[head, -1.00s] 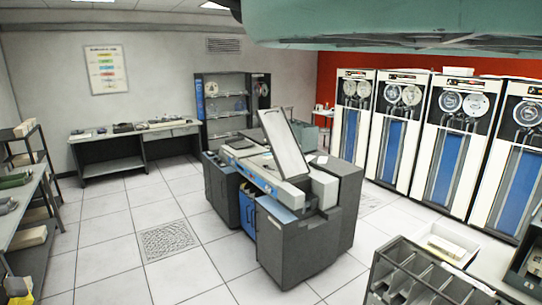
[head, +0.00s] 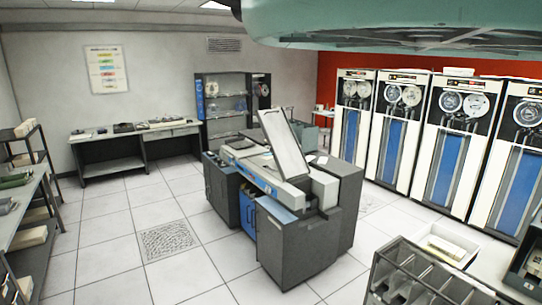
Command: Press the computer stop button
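No stop button can be made out from here in the head view. A large grey and blue machine (head: 284,238) with a raised, tilted white panel (head: 284,143) stands in the middle of the floor. A row of tall tape cabinets (head: 436,150) with reels and blue fronts lines the right wall. Which of these is the computer is not clear. My gripper is not in view.
A desk (head: 113,168) with small devices stands at the back wall, beside a dark shelf unit (head: 224,122). Shelving (head: 25,215) lines the left edge. A divided rack (head: 424,275) stands at front right. The tiled floor (head: 112,244) on the left is clear.

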